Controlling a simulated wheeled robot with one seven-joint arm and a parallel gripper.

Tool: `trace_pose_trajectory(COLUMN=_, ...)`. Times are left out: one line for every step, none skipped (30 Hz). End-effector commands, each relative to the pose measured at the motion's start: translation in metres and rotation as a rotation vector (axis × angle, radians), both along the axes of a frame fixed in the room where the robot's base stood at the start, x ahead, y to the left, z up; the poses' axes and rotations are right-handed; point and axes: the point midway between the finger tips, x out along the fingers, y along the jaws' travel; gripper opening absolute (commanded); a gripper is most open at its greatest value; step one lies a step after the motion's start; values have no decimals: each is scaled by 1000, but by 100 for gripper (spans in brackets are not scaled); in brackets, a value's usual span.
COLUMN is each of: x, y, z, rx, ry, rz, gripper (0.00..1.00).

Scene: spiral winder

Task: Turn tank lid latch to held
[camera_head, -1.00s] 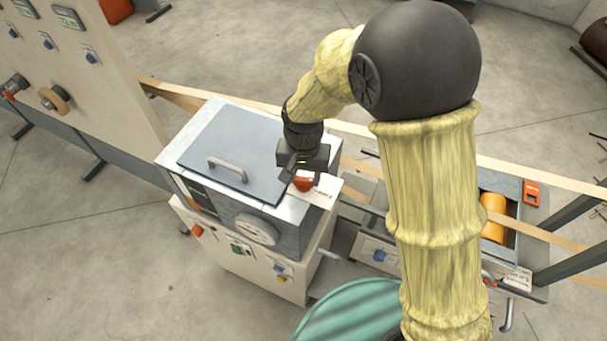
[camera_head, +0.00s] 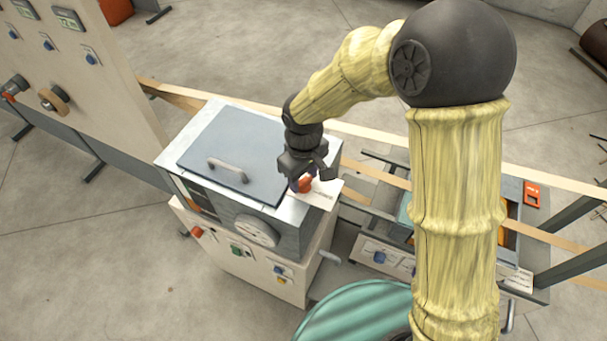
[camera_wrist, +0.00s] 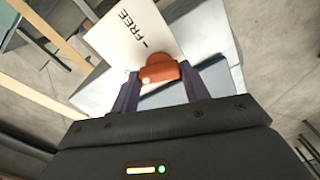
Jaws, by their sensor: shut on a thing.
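The tank lid latch (camera_head: 305,184) is a small red-orange knob at the right side of the tank top, beside the grey lid (camera_head: 225,150) with its handle. In the wrist view the latch (camera_wrist: 160,73) sits between the two dark fingers of my gripper (camera_wrist: 158,82), beside a white label reading "FREE" (camera_wrist: 132,28). My gripper (camera_head: 303,178) is shut on the latch from above and covers part of it in the head view. The "HELD" marking does not show.
The tank (camera_head: 275,235) has a round gauge (camera_head: 257,230) and several coloured knobs on its front. A control panel (camera_head: 90,60) stands at the left. Wooden strips run behind the tank to the right. A teal coil (camera_head: 355,315) lies at the bottom.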

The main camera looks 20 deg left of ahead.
Motion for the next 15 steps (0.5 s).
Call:
trace_pose_trajectory(x=1, y=1, z=2, rx=3, ry=-1, rz=40, gripper=23)
trace_pose_trajectory(x=1, y=1, z=2, rx=3, ry=-3, rz=68, gripper=23)
trace_pose_trajectory(x=1, y=0, z=2, rx=2, ry=-2, rz=101, gripper=23)
trace_pose_trajectory(x=1, y=0, z=2, rx=3, ry=-2, rz=125, gripper=23)
trace_pose_trajectory(x=1, y=1, z=2, rx=3, ry=-2, rz=150, gripper=23)
trace_pose_trajectory(x=1, y=1, z=2, rx=3, ry=-2, rz=181, gripper=23)
trace_pose_trajectory(x=1, y=1, z=2, rx=3, ry=-2, rz=202, gripper=23)
trace_pose_trajectory(x=1, y=1, z=2, rx=3, ry=-2, rz=222, gripper=23)
trace_pose_trajectory(x=1, y=1, z=2, rx=3, ry=-2, rz=245, gripper=23)
trace_pose_trajectory(x=1, y=1, z=2, rx=3, ry=-2, rz=263, gripper=23)
trace_pose_trajectory(x=1, y=1, z=2, rx=3, ry=-2, rz=279, gripper=23)
trace_pose_trajectory(x=1, y=1, z=2, rx=3, ry=-2, rz=298, gripper=23)
trace_pose_trajectory(x=1, y=1, z=1, rx=3, ry=-3, rz=311, gripper=23)
trace_pose_trajectory(x=1, y=1, z=1, rx=3, ry=-3, rz=322, gripper=23)
trace_pose_trajectory(x=1, y=1, z=1, rx=3, ry=-3, rz=334, gripper=23)
